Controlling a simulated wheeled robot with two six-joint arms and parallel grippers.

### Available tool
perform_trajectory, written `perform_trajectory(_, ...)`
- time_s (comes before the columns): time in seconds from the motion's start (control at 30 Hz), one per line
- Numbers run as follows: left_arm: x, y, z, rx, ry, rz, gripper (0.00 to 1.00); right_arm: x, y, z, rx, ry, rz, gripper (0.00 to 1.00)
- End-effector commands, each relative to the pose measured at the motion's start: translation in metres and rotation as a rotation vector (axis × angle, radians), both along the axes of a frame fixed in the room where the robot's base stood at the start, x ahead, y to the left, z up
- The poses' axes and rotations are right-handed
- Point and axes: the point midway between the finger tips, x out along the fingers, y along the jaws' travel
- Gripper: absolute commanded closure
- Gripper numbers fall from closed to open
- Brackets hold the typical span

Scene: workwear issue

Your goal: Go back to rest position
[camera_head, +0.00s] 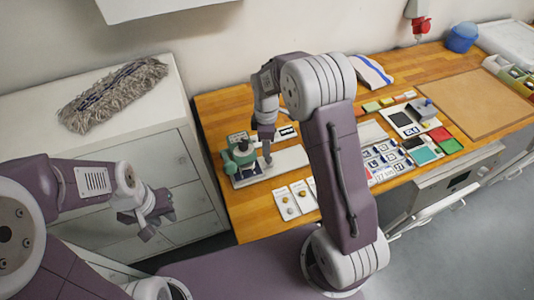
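My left gripper (160,218) hangs in the air in front of the white cabinet, at the left of the view. Its fingers look apart, with nothing seen between them. My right arm reaches over the wooden worktop, and its gripper (267,157) points down beside a green device (241,157) on a pale base. I cannot tell whether it touches the device or whether its fingers are open or shut.
The worktop (240,215) carries white cards (284,204), a set of printed tiles (384,158), coloured pads (450,145) and a brown board (480,101). A grey mop head (112,95) lies on the white cabinet (30,142).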

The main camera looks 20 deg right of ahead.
Motion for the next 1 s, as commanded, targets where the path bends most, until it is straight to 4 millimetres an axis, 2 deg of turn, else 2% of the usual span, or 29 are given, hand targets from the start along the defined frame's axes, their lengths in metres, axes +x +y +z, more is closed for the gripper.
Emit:
perform_trajectory(0.1,0.0,0.0,-0.003,0.0,0.0,0.0,0.72,0.001,0.001,0.014,0.0,-0.002,0.0,0.53)
perform_trajectory(0.2,0.0,0.0,-0.003,0.0,0.0,0.0,0.72,0.0,0.001,0.018,0.0,-0.001,0.0,0.53)
perform_trajectory(0.67,0.0,0.0,-0.004,0.0,0.0,0.0,0.72,0.0,0.0,0.017,0.0,-0.001,-0.002,0.53)
perform_trajectory(0.77,0.0,0.0,-0.008,0.0,0.0,0.0,0.72,0.007,-0.003,0.034,0.003,-0.049,-0.009,0.53)
perform_trajectory(0.87,0.0,0.0,-0.016,0.0,0.0,0.0,0.72,-0.019,-0.01,0.05,0.006,-0.068,-0.029,0.53)
perform_trajectory(0.97,0.0,0.0,-0.022,0.0,0.0,0.0,0.72,-0.066,-0.016,0.05,0.018,-0.077,-0.186,0.53)
perform_trajectory(1.0,0.0,0.0,-0.024,0.0,0.0,0.0,0.72,-0.086,-0.018,0.046,0.025,-0.08,-0.29,0.53)
